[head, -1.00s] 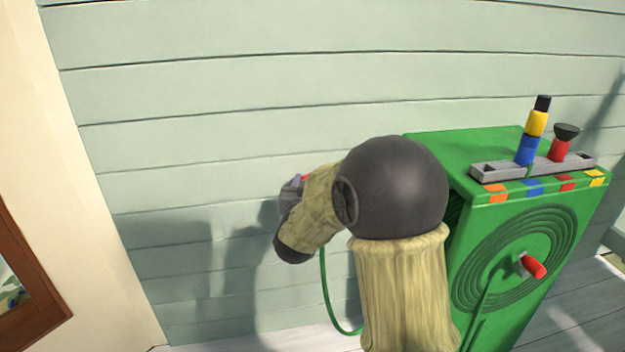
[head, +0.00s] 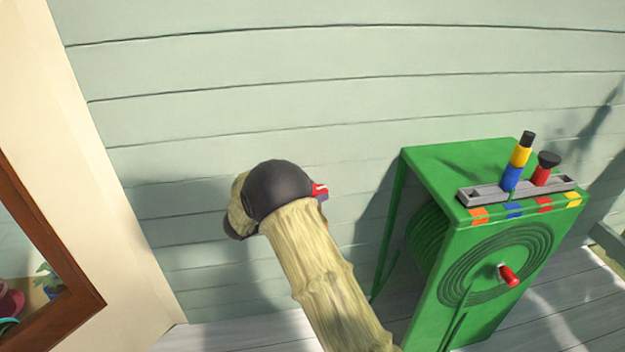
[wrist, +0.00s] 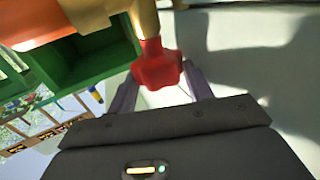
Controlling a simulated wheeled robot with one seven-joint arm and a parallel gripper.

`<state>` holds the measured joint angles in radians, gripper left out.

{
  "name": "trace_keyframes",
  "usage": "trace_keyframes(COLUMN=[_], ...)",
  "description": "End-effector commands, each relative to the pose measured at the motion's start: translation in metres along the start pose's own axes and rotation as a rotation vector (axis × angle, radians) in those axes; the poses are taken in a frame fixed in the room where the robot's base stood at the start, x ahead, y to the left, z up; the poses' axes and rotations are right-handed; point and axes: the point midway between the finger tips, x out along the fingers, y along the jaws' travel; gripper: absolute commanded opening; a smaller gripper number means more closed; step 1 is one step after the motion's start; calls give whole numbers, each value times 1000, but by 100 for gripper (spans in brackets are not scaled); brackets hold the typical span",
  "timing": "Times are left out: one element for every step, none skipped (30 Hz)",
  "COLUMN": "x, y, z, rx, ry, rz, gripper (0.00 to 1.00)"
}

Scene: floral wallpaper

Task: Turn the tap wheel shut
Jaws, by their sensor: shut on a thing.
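The red tap wheel (wrist: 157,65) sits at the upper middle of the wrist view, on a brass-coloured tap body (wrist: 145,18). My gripper (wrist: 160,82) has one finger on each side of the wheel and is shut on it. In the head view a small red part, which looks like the wheel (head: 320,190), shows just right of my dark arm joint. My arm hides the gripper and most of the tap there.
A green hose reel cabinet (head: 455,160) stands right of my arm, with a red crank handle (head: 509,276) and a grey tray (head: 480,194) of nozzles on top. A pale plank wall is behind. A brown-framed window (head: 75,300) is at the lower left.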

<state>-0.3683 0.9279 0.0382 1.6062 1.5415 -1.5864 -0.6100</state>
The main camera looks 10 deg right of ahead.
Motion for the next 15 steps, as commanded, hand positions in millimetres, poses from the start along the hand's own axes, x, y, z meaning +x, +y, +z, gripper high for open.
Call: trace_keyframes(x=[1,1,1,1,1,1,1,1,2,2,2,2,2,2,2], y=[-2,-3,-3,-3,-4,-4,-4,-4,-5,-5,-5,-5,-5,-5,-5], z=[-6,-6,-5,-5,-5,-5,-4,-4,-4,-4,-3,-3,-3,-3,-3], rx=[2,3,2,3,3,3,4,2,4,4,4,4,4,4,4], ry=[2,3,2,3,2,3,3,3,3,3,3,3,3,3,3], rz=[31,52,77,96,113,134,150,162,179,191,201,212,219,226,234], gripper=[28,28,28,28,28,28,28,28,28,28,28,28,28,28,28])
